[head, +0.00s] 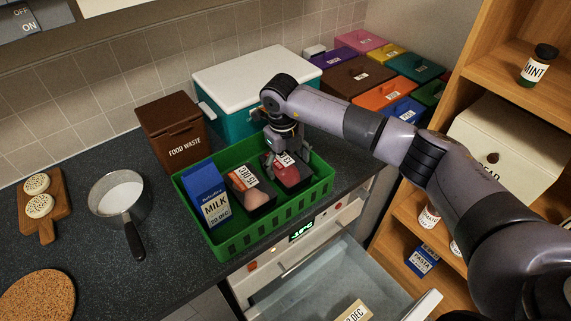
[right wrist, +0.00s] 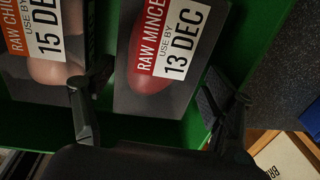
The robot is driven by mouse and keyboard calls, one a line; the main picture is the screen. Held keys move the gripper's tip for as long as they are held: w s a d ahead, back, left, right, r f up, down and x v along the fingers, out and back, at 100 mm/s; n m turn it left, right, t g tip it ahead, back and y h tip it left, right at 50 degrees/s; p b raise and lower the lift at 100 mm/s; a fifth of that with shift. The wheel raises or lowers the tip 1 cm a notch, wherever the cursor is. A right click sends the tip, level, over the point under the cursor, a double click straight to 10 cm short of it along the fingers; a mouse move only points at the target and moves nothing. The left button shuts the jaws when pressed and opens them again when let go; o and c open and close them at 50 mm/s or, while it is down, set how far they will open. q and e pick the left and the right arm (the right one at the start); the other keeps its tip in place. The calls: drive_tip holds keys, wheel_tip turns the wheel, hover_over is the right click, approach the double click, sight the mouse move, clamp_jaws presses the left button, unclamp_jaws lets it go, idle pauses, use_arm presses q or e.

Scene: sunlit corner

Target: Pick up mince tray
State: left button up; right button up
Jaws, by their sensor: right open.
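The mince tray (head: 292,175) is a dark tray of red meat labelled "RAW MINCE, USE BY 13 DEC". It lies at the right end of the green crate (head: 236,232), partly hidden by my right gripper in the head view. My right gripper (head: 284,155) is over it, pointing down. In the right wrist view the mince tray (right wrist: 150,70) lies between the two open fingers of this gripper (right wrist: 158,95). One finger is by the gap to the chicken tray, the other near the crate wall. Contact cannot be told. My left gripper is not in view.
The chicken tray (head: 252,192) and milk carton (head: 207,196) share the crate. A food waste bin (head: 172,131) and white-lidded teal box (head: 255,78) stand behind. A drawer (head: 335,285) is open in front. Shelves (head: 490,55) rise at right.

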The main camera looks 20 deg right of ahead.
drive_tip(key=shift+f, duration=0.6)
drive_tip(key=shift+c, duration=0.6)
drive_tip(key=c, duration=1)
drive_tip(key=shift+r, duration=0.1)
drive_tip(key=shift+c, duration=0.2)
